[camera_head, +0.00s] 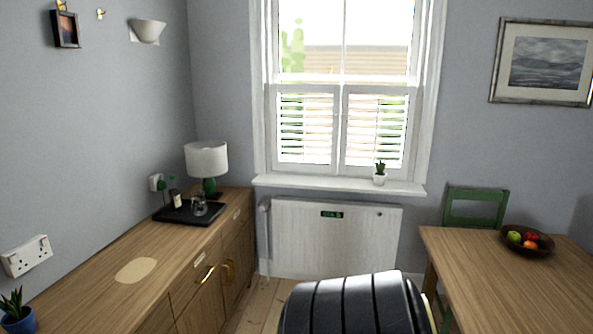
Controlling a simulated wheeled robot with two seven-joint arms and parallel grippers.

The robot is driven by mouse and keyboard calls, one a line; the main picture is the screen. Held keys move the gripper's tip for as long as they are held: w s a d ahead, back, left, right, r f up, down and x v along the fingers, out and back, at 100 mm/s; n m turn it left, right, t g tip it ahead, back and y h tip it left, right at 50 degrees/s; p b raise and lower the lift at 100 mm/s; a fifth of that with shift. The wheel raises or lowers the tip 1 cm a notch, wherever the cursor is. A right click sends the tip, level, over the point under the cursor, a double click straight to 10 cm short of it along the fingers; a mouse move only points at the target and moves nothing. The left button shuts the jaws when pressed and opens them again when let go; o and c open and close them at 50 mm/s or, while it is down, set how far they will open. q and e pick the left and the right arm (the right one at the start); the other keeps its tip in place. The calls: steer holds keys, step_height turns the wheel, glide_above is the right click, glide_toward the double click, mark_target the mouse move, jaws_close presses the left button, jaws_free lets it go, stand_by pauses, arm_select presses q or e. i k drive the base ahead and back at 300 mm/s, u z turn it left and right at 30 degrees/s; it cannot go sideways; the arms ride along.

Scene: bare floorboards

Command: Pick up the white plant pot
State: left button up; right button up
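The white plant pot (379,180) is small and holds a green plant. It stands upright on the right part of the white window sill (330,185), in front of the shuttered window. Neither of my grippers shows in the head view. The dark ribbed rounded thing (350,306) at the bottom middle has its lower part cut off by the picture edge; I cannot tell what it is.
A wooden sideboard (185,250) runs along the left wall, with a lamp (207,160), a black tray (180,217) and a blue plant pot (18,321). A wooden table (490,270) with a fruit bowl (527,242) and a green chair (475,205) stand right. A white radiator cover (335,245) sits below the sill.

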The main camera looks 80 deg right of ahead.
mark_target(379, 176)
steer(key=u, duration=0.95)
steer(key=k, duration=0.15)
steer(key=z, duration=2.95)
steer(key=i, duration=1.45)
steer(key=z, duration=1.2)
steer(key=i, duration=0.6)
steer(key=z, duration=0.3)
